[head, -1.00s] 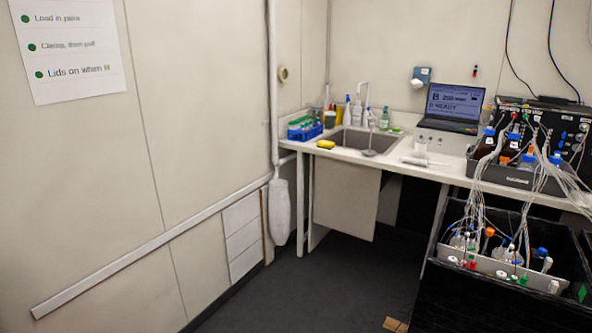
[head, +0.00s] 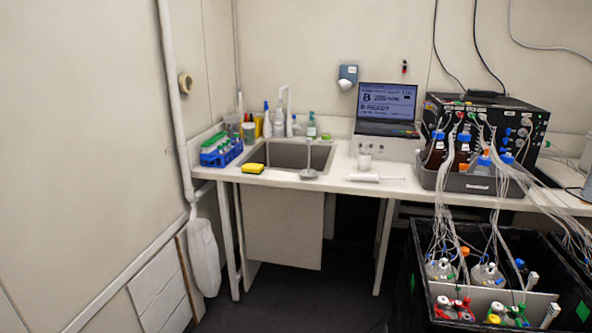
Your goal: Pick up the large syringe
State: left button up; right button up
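The large syringe (head: 361,178) appears to be the white, slim object lying flat on the white counter, right of the sink and in front of the laptop; it is small in the view, so its details are unclear. A small clear beaker (head: 364,161) stands just behind it. Neither of my grippers is in the head view.
The counter (head: 335,184) holds a sink (head: 285,155), a yellow sponge (head: 252,168), a blue tube rack (head: 220,152), a laptop (head: 387,108) and a grey bottle tray (head: 470,182). A black bin (head: 405,285) with tubed vessels stands front right. Dark floor shows at centre.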

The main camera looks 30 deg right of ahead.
aim_at(375, 178)
jog(key=i+z, duration=0.25)
jog(key=i, duration=0.4)
jog(key=i+j+z, duration=0.2)
jog(key=i, duration=0.45)
